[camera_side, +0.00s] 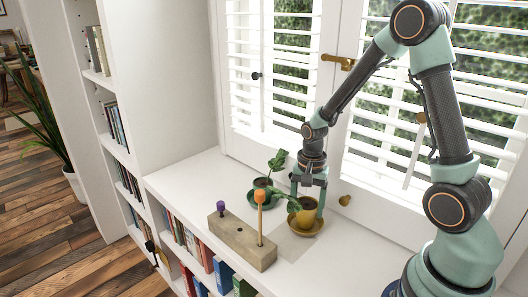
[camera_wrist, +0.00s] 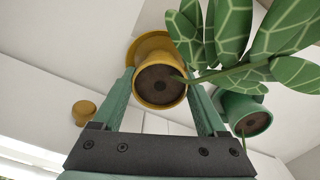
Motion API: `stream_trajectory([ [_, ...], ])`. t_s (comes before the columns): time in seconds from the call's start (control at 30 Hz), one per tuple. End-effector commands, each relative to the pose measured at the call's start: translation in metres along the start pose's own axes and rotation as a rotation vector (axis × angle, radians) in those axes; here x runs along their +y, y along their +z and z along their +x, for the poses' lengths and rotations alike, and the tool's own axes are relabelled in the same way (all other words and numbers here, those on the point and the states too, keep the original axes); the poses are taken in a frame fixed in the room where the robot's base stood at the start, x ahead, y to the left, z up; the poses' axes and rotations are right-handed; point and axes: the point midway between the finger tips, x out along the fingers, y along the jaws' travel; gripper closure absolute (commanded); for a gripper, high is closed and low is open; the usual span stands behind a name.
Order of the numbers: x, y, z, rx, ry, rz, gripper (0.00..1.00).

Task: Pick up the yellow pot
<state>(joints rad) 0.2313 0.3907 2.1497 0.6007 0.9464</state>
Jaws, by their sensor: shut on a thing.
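The yellow pot (camera_side: 306,212) holds dark soil and a leafy plant. It stands upright at its yellow saucer (camera_side: 304,230) on the white top; I cannot tell whether there is a gap between them. My gripper (camera_side: 308,203) points down with its fingers on either side of the pot. In the wrist view, the pot (camera_wrist: 159,88) sits between both green fingers of the gripper (camera_wrist: 163,98), which are shut on it. The saucer (camera_wrist: 138,50) shows behind it. Patterned leaves spread over the upper right of that view.
A green pot (camera_side: 261,183) with a plant stands on a green saucer (camera_side: 254,200) behind and left. A wooden block (camera_side: 240,241) with a purple-topped peg (camera_side: 220,207) and orange-topped stick (camera_side: 259,198) stands in front. A small yellow object (camera_side: 344,200) lies right. The shuttered window is behind.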

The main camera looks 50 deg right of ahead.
Motion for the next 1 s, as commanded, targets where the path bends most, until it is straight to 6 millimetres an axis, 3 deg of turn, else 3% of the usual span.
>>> stream_trajectory([
  [0.17, -0.001, -0.001, -0.026, 0.004, -0.006, 0.000, 1.00],
  [0.6, -0.001, -0.001, -0.145, 0.005, -0.007, 0.000, 1.00],
  [0.8, -0.001, -0.001, -0.177, 0.003, -0.004, 0.000, 1.00],
  [1.0, 0.000, 0.000, -0.193, 0.001, -0.002, 0.000, 1.00],
])
